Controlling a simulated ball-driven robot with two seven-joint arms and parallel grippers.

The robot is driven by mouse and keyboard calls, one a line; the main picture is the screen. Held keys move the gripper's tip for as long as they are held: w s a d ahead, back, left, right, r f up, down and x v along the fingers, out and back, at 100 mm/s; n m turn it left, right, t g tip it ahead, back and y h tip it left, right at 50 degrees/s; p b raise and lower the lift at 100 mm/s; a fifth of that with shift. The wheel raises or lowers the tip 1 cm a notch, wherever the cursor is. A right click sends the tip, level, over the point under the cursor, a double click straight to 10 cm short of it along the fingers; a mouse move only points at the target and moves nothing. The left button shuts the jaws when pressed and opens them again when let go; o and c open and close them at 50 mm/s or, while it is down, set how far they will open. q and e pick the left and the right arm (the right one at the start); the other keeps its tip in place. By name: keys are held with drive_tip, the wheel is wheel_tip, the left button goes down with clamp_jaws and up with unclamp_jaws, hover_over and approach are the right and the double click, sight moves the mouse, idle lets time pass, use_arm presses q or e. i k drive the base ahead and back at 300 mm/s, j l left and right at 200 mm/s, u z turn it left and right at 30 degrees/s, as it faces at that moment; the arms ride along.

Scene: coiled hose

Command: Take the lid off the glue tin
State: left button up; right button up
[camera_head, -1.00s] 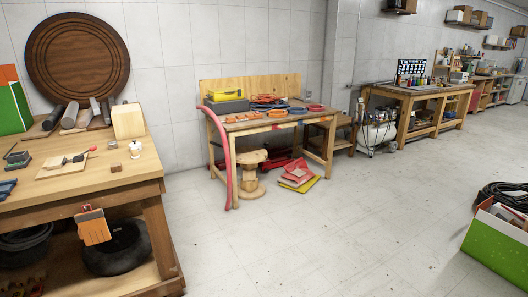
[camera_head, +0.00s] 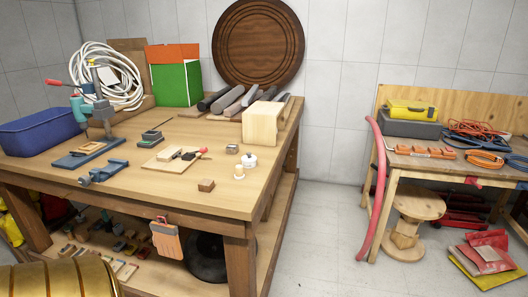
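Small containers stand near the right side of the wooden workbench (camera_head: 150,190). A white pot (camera_head: 249,161) with a small knob on top looks like the glue tin with its lid on, but no label is readable. Just in front of it is a small cream-coloured piece (camera_head: 239,173), and behind it to the left a low grey metal tin (camera_head: 232,149). I cannot tell for certain which is the glue tin. Neither of my grippers is in view.
A wooden block (camera_head: 262,124) stands behind the containers and a small brown cube (camera_head: 206,185) in front. A board with a brush (camera_head: 178,157), a blue clamp (camera_head: 103,173) and a drill stand (camera_head: 100,105) are leftward. A brass-coloured ribbed shape (camera_head: 70,281) fills the lower left corner.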

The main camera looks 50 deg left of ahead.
sight(249, 157)
drive_tip(key=i+l+u, duration=0.1)
drive_tip(key=i+u, duration=0.3)
drive_tip(key=i+l+u, duration=0.75)
drive_tip(key=i+j, duration=0.1)
